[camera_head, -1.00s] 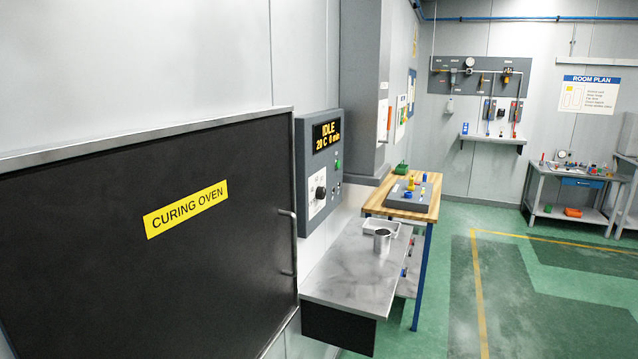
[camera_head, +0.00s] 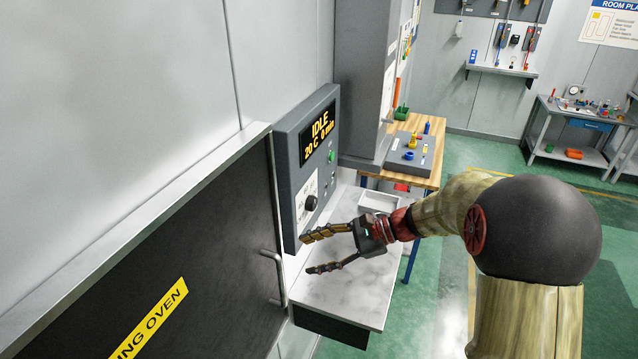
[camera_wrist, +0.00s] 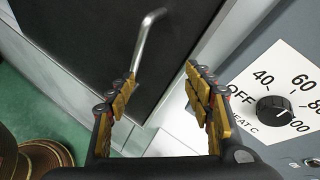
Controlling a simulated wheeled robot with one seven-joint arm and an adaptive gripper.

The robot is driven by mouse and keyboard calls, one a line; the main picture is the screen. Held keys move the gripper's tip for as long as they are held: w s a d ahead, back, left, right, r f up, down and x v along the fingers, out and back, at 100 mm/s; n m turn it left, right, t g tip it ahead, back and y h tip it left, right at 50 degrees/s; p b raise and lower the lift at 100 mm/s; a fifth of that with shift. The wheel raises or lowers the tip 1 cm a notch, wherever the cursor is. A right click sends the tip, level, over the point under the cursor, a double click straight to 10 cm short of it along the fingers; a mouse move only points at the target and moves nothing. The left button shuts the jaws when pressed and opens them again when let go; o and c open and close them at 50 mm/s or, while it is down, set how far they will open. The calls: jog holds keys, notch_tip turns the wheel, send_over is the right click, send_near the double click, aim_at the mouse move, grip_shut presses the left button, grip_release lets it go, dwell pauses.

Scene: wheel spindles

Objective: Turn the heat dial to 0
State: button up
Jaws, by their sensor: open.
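The heat dial is a black round knob (camera_head: 311,203) on a white plate on the grey oven control panel (camera_head: 290,155). In the wrist view the knob (camera_wrist: 273,110) is at the right, with OFF, 40, 60, 80 and 100 around it and HEAT C below. Its pale mark seems to point toward 100. The panel display (camera_head: 320,137) reads IDLE, 20 C, 0 min. My gripper (camera_head: 308,254) is open and empty, below the dial and apart from it. In the wrist view my gripper (camera_wrist: 160,73) has the dial to the right of its fingers.
The black curing oven door (camera_head: 150,270) is at the left, its bar handle (camera_head: 277,278) close to my fingers. A marbled shelf (camera_head: 345,300) lies below my gripper, with a pale tray (camera_head: 379,201) on it. A green button (camera_head: 331,156) sits beside the display. A wooden bench stands behind.

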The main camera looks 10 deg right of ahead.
jog(key=w+d+r+m+t+y+p, duration=0.25)
jog(key=w+d+m+p, duration=0.2)
jog(key=w, duration=0.25)
jog(key=m+t+p, duration=0.2)
jog(key=m+t, duration=0.2)
jog(key=t, duration=0.1)
send_near(315, 205)
jog(key=shift+h, duration=0.25)
jog(key=p+x, duration=0.1)
jog(key=x, duration=0.7)
jog(key=shift+w+a+r, duration=0.1)
jog(key=shift+w+a, duration=0.15)
jog(key=shift+a, duration=0.05)
jog(key=c, duration=0.4)
jog(key=c, duration=0.7)
jog(key=shift+c, duration=0.3)
